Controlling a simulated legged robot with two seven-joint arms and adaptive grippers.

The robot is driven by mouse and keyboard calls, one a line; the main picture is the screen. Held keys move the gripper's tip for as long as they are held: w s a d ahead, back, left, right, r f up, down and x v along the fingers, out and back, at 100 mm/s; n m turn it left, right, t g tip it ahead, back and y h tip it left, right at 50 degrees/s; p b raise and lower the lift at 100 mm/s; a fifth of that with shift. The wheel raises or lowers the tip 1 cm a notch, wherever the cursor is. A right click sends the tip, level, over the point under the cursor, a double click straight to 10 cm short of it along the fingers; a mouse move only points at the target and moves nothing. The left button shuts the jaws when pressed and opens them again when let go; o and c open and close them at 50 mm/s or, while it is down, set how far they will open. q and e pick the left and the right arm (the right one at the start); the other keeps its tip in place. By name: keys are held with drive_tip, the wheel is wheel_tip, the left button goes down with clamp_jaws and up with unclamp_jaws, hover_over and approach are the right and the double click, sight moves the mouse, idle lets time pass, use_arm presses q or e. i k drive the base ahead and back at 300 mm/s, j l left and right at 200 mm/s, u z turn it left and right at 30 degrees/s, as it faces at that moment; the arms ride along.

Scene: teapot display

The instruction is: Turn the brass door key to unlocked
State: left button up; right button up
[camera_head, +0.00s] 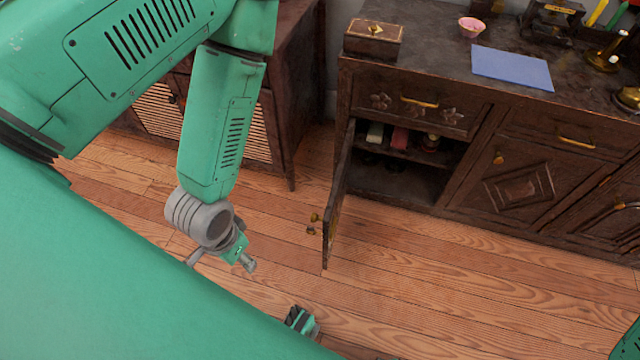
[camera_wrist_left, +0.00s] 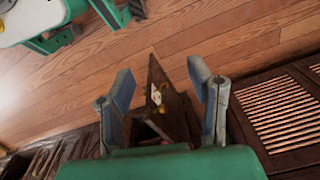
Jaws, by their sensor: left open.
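A dark wooden cabinet door (camera_head: 334,205) stands swung open from the sideboard. Two small brass pieces sit close together near its free edge: an upper one (camera_head: 314,217) and a lower one (camera_head: 311,231). They look like a knob and the door key, but they are too small for me to tell the key's turn. My left gripper (camera_head: 247,262) is open and empty, left of the door and apart from the brass pieces. In the left wrist view its fingers (camera_wrist_left: 160,72) frame the door (camera_wrist_left: 176,105), with a brass piece (camera_wrist_left: 156,96) showing between them.
The open compartment (camera_head: 400,160) holds several small items. On the sideboard top are a wooden box (camera_head: 373,40), a pink bowl (camera_head: 471,27) and a blue sheet (camera_head: 512,67). A slatted cabinet (camera_head: 262,130) stands at left. Wooden floor is clear in front.

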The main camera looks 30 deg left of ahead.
sight(308, 228)
drive_tip(key=i+j, duration=0.1)
drive_tip(key=j, duration=0.4)
drive_tip(key=i+j+z, duration=0.1)
drive_tip(key=j, duration=0.35)
drive_tip(key=i+j, duration=0.15)
drive_tip(key=j, duration=0.35)
drive_tip(key=k, duration=1)
drive_tip(key=i+z, duration=0.35)
drive_tip(key=i+j+z, duration=0.2)
drive_tip(key=z, duration=0.15)
